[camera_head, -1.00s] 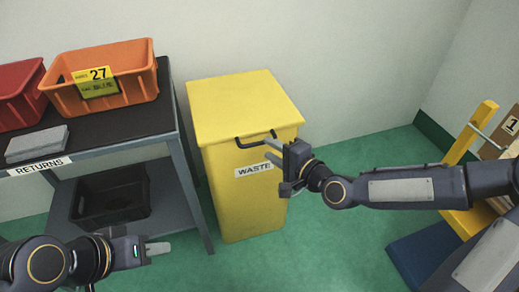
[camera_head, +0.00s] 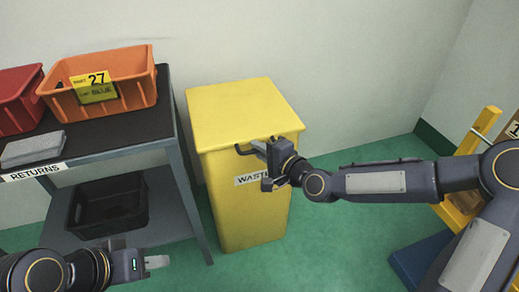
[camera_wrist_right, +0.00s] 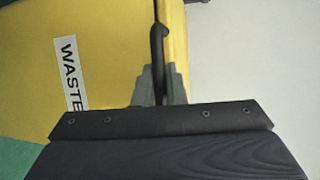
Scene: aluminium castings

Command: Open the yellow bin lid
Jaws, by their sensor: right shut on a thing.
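The yellow bin (camera_head: 245,215) stands against the wall with a white WASTE label on its front. Its flat yellow lid (camera_head: 243,112) lies closed on top. A black handle (camera_head: 243,149) sticks out at the lid's front edge. My right gripper (camera_head: 260,150) is at the handle and shut on it. In the right wrist view the handle (camera_wrist_right: 158,50) runs down between the two grey fingers (camera_wrist_right: 159,88). My left gripper (camera_head: 156,262) is low at the left, apart from the bin; I cannot tell how far its jaws are apart.
A dark table (camera_head: 90,137) marked RETURNS stands left of the bin, holding an orange crate (camera_head: 130,97), a red crate (camera_head: 12,112) and a grey block (camera_head: 33,149). A black crate (camera_head: 108,222) sits on its lower shelf. A yellow frame (camera_head: 466,150) stands at the right.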

